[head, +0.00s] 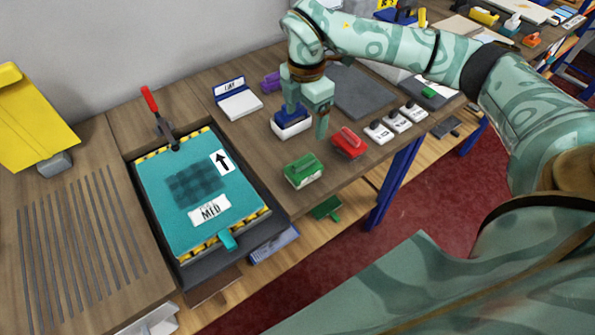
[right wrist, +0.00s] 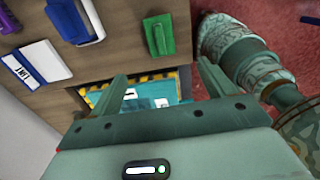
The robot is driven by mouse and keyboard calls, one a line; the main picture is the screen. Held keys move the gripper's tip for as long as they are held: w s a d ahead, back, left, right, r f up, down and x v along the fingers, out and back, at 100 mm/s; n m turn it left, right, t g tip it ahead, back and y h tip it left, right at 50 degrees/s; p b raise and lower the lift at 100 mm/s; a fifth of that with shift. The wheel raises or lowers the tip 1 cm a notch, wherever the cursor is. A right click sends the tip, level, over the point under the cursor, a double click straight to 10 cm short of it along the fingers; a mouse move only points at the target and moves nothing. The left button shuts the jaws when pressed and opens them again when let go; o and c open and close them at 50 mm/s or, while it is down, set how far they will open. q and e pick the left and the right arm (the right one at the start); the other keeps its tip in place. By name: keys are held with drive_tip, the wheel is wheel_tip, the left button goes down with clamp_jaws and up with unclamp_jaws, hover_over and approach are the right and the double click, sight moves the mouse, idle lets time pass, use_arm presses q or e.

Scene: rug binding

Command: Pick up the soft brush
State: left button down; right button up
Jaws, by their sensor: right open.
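Several handled brushes lie on the wooden bench, and I cannot tell by a label which is the soft one. A blue brush (head: 291,124) with a pale base is under my right gripper (head: 307,117), partly hidden by it. A green brush (head: 304,171) and a red brush (head: 349,143) are nearer the front edge; a purple one (head: 271,82) is behind. In the right wrist view, my open, empty jaws (right wrist: 160,75) show the blue brush (right wrist: 72,20) outside them at upper left and the green brush (right wrist: 158,34) beyond the fingertips. My left gripper is not in view.
A framed teal mat (head: 200,190) with a red-handled clamp (head: 152,102) lies left. A dark grey pad (head: 358,92) and three small white blocks (head: 397,121) are to the right. The bench's front edge drops to a lower shelf.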

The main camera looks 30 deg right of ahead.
sight(304, 160)
wheel_tip(304, 160, down, 11)
drive_tip(key=shift+r+b, duration=0.1)
drive_tip(key=shift+b, duration=0.7)
wheel_tip(304, 160, down, 6)
drive_tip(key=shift+r+b, duration=0.25)
drive_tip(key=shift+b, duration=0.3)
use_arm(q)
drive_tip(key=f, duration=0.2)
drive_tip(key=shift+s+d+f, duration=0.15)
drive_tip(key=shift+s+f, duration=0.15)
use_arm(e)
drive_tip(key=shift+r, duration=0.1)
drive_tip(key=c, duration=1.2)
